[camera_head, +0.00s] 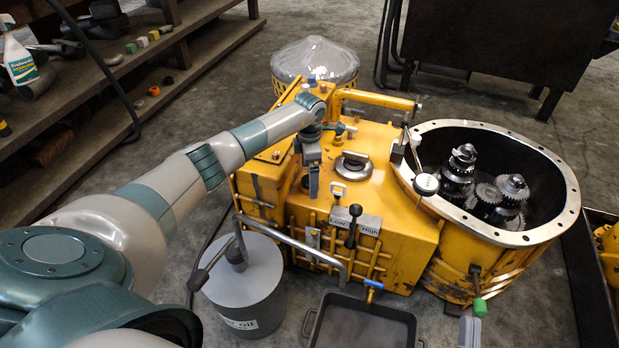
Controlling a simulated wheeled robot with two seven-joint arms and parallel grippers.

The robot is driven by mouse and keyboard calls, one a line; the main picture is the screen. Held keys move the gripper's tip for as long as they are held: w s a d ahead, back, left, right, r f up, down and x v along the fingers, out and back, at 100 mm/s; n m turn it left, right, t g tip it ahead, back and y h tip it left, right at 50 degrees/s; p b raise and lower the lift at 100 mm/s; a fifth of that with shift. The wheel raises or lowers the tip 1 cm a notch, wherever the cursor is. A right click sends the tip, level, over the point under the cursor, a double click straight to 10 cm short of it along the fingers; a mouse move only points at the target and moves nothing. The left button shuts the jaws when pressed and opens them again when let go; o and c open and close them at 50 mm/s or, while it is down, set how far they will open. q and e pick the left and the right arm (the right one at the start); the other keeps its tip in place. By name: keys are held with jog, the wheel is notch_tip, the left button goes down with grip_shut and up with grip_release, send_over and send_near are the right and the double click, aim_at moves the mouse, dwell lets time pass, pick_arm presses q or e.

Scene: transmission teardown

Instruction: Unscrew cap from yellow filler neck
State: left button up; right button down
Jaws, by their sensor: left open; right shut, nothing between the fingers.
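A grey oil drum (245,290) with a crank stands front left of the housing. A black drain pan (360,328) lies in front. An open round casing (555,165) holding gears (462,165) is at right. Wooden shelves (90,110) stand at left.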

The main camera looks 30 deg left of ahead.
pick_arm(q)
jog(key=shift+f, duration=0.35)
pick_arm(e)
jog(key=shift+s+r+t+y, duration=0.3)
jog(key=shift+s+r+t, duration=0.25)
jog(key=shift+r, duration=0.3)
pick_arm(q)
jog(key=c, duration=2.4)
jog(key=shift+o, duration=0.2)
pick_arm(e)
jog(key=shift+r, duration=0.1)
pick_arm(q)
jog(key=shift+r+n+p, duration=0.15)
jog(key=shift+n+p, duration=0.2)
jog(key=shift+n, duration=0.15)
jog(key=shift+n+p, duration=0.6)
jog(key=shift+n, duration=0.4)
jog(key=shift+n+p, duration=0.4)
jog(key=shift+n, duration=0.7)
pick_arm(e)
notch_tip(320, 180, up, 3)
jog(key=shift+f, duration=0.15)
